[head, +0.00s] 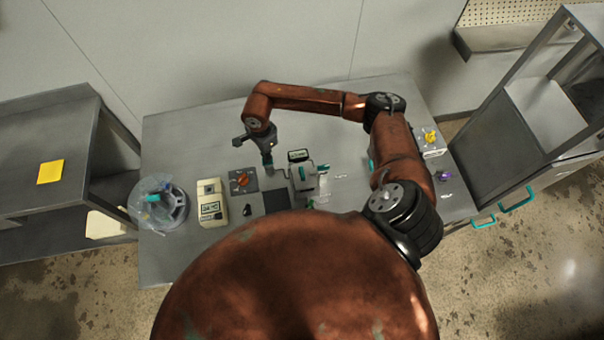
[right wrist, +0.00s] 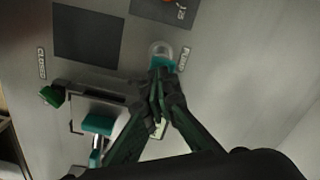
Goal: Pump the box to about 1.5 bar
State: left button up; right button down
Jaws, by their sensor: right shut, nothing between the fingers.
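My right gripper (head: 267,163) is shut with nothing between its fingers, low over the middle of the table. In the right wrist view its fingertips (right wrist: 163,84) are together beside a teal pump handle (right wrist: 165,63) with a pale round collar, partly hidden by the fingers. I cannot tell whether they touch it. The grey box (head: 303,185) stands right of the gripper with a teal latch, which shows in the right wrist view (right wrist: 98,123). A small display (head: 298,155) stands behind the box; its reading is too small to tell. My left gripper is not in view.
A green knob (right wrist: 52,95) is by the box. A yellow-knobbed unit (head: 430,139) stands right. The table's back left is clear.

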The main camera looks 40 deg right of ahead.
jog(key=shift+r+p, duration=1)
jog(key=shift+r, duration=1.95)
